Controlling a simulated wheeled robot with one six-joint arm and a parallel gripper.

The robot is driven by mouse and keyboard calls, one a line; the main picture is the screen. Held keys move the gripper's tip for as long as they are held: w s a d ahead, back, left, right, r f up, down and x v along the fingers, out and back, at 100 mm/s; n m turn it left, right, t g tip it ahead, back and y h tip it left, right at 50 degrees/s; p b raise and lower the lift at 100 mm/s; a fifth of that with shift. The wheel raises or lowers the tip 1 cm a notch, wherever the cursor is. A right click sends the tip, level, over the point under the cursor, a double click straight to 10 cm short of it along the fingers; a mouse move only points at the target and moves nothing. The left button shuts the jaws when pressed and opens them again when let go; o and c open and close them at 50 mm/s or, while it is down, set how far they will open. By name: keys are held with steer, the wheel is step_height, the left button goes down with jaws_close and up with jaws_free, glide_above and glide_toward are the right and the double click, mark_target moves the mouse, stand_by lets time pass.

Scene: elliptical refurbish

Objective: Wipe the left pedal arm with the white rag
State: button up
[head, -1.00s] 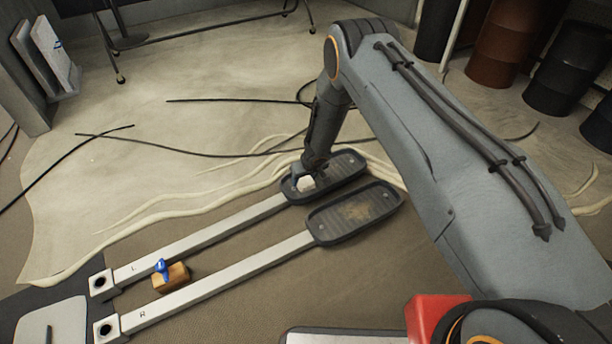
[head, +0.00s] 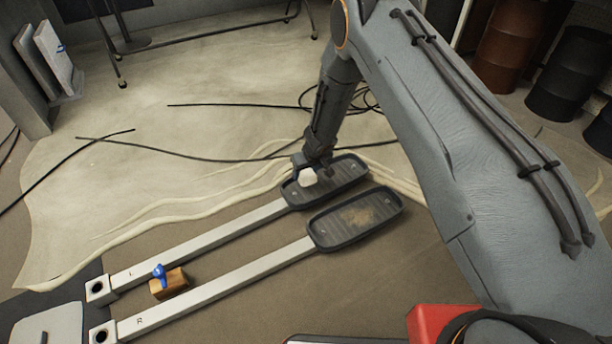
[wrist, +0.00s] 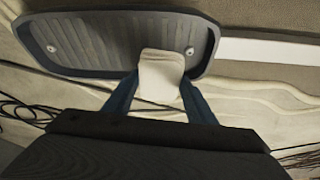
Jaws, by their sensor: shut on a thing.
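The left pedal arm (head: 215,236), a pale metal bar marked L, lies on the floor with a dark ribbed pedal (head: 345,172) at its right end. In the wrist view the pedal (wrist: 90,42) fills the top left and the bar (wrist: 265,50) runs off to the right. My gripper (head: 308,174) is shut on the white rag (wrist: 161,72), which is a small bunched pad. The rag (head: 307,178) is over the left part of the pedal, near where the bar joins. I cannot tell whether it touches the pedal.
The right pedal arm (head: 220,282), marked R, lies parallel in front, with brown marks on its pedal (head: 357,217). A wooden block brush with a blue handle (head: 168,282) sits between the bars. Black cables (head: 200,153) lie behind; dark barrels (head: 568,75) stand at the back right.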

steer(key=shift+r, duration=0.1)
step_height(320, 180, up, 3)
steer(key=p, duration=0.2)
steer(key=shift+p, duration=0.35)
